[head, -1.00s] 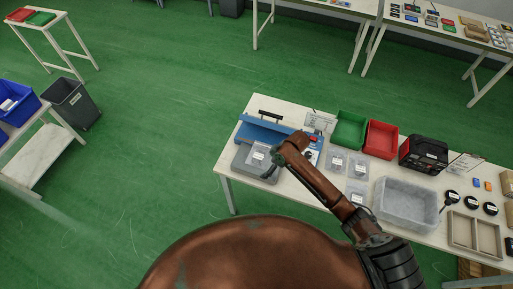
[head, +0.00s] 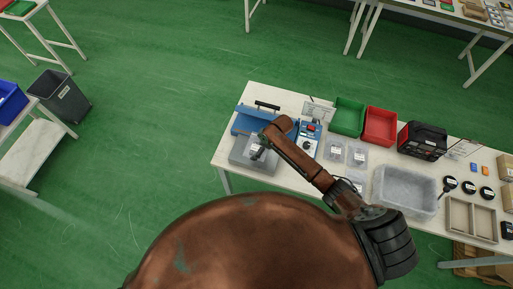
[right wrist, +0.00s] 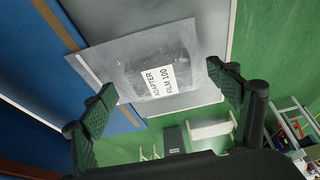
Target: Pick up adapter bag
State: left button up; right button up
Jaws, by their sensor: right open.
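The adapter bag (right wrist: 135,62) is a clear, greyish flat bag with a dark item inside and a white label reading "ADAPTER FLM 100". It lies on the grey surface (right wrist: 205,20) at the front of the blue device (head: 246,122), at the table's left end. My right gripper (right wrist: 160,80) is open and empty. In the right wrist view its two fingers stand on either side of the bag's near part. In the head view the right gripper (head: 261,151) is over the grey surface and hides much of the bag. Whether the fingers touch the bag I cannot tell. My left gripper is not in view.
To the right on the white table (head: 285,97) are more bags (head: 357,155), a green bin (head: 348,117), a red bin (head: 379,127), a black-red machine (head: 422,140) and a clear tray (head: 406,190). A blue box with a red button (head: 309,139) stands close to my right arm.

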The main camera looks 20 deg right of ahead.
jog(key=shift+a+f, duration=0.1)
jog(key=shift+f, duration=0.1)
jog(key=c, duration=1.2)
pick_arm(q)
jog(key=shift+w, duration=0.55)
pick_arm(e)
jog(key=shift+r, duration=0.1)
jog(key=shift+c, duration=1)
